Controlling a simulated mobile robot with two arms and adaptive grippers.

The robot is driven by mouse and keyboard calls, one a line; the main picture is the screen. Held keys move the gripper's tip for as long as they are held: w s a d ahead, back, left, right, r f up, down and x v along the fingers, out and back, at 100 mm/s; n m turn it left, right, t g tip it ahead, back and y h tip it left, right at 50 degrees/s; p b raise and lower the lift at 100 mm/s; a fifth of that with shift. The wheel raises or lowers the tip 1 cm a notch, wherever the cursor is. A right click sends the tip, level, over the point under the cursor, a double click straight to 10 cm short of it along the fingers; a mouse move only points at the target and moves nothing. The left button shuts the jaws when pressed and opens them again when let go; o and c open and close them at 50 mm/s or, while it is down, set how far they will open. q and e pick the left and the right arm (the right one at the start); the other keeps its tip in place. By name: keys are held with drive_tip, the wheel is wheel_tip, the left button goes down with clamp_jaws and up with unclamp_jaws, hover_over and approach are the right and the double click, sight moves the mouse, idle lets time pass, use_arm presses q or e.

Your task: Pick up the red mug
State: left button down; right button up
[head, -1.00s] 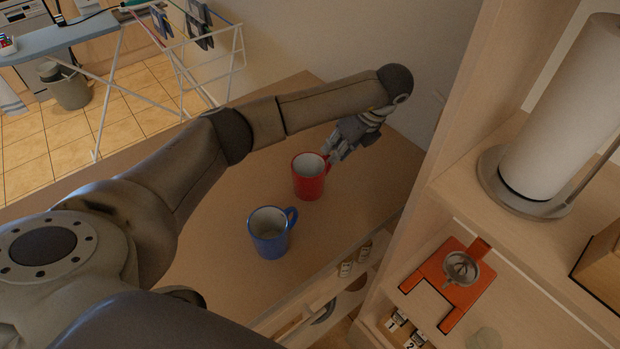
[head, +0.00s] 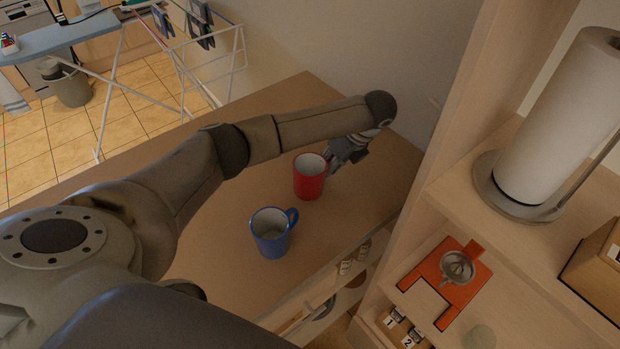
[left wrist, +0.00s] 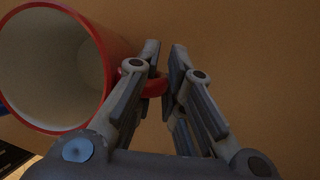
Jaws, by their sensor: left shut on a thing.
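The red mug (head: 309,180) stands upright on the wooden counter (head: 225,275), its white inside showing. My left gripper (head: 335,168) reaches in from the far right side of the mug, low beside it. In the left wrist view the red mug (left wrist: 112,60) fills the left side, and its handle lies between the fingers of my left gripper (left wrist: 160,72), which are shut on it. The lower finger parts are partly hidden in the head view. My right gripper is out of view.
A blue mug (head: 271,232) stands close in front of the red mug, to its left. A shelf unit at the right holds a paper towel roll (head: 558,115) and an orange stand with a metal bowl (head: 450,285). The counter's far left is clear.

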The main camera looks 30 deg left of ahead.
use_arm(q)
drive_tip(key=shift+r, duration=0.25)
